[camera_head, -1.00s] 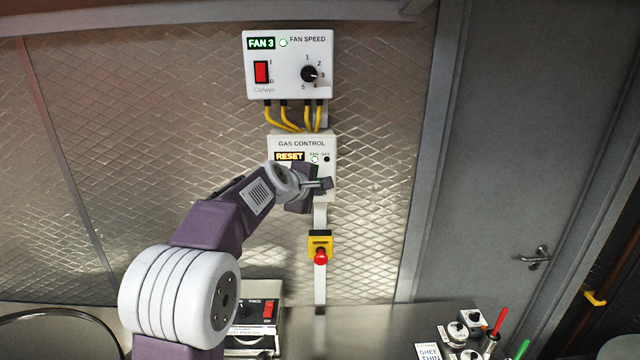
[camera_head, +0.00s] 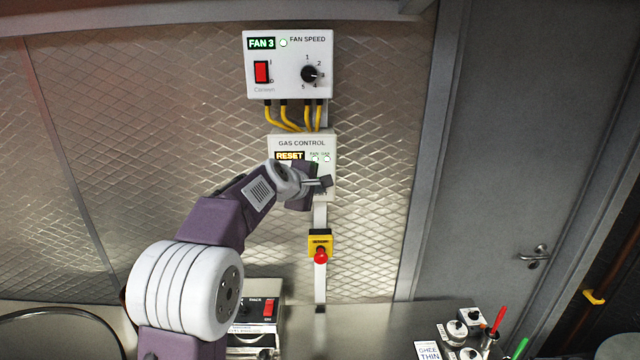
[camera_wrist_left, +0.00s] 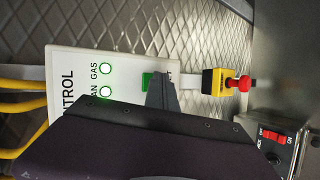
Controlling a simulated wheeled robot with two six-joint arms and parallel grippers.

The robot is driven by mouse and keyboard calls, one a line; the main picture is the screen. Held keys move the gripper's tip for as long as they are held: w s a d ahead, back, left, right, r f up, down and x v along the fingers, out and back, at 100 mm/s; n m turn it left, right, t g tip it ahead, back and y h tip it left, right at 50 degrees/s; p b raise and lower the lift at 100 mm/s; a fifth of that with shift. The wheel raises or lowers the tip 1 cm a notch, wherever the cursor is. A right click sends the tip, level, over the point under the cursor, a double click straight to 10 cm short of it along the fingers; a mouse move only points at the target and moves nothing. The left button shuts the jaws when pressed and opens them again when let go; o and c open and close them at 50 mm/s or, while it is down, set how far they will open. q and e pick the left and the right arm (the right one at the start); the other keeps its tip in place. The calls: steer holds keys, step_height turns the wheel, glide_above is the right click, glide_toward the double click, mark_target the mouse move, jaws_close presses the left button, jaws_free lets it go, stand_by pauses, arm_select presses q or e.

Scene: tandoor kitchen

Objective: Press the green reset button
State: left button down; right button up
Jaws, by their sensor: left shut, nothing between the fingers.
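The white gas control box (camera_head: 302,143) hangs on the wall, with an amber RESET display and two lit green lamps marked FAN and GAS. My left gripper (camera_head: 322,183) is in front of its lower half, shut and empty, hiding the button in the head view. In the left wrist view the box (camera_wrist_left: 66,62) appears turned sideways. There the green reset button (camera_wrist_left: 147,80) shows beside the dark fingertips (camera_wrist_left: 161,88), which cover part of it. I cannot tell whether the fingers touch it. My right gripper is not in view.
A fan speed box (camera_head: 290,82) reading FAN 3 hangs above, joined by yellow cables (camera_head: 283,117). A red emergency knob on a yellow block (camera_head: 320,244) sits below. A switch box (camera_head: 268,310) and several containers stand on the counter.

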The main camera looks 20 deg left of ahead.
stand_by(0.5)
arm_select(q)
steer(key=shift+s+d+b, duration=0.15)
steer(key=shift+s+b, duration=0.3)
steer(key=shift+s, duration=0.25)
steer(key=s, duration=0.2)
steer(key=s+d+b, duration=0.1)
steer(key=s, duration=0.1)
steer(key=shift+s+d+b, duration=0.2)
steer(key=shift+s+b, duration=0.1)
steer(key=shift+s, duration=0.1)
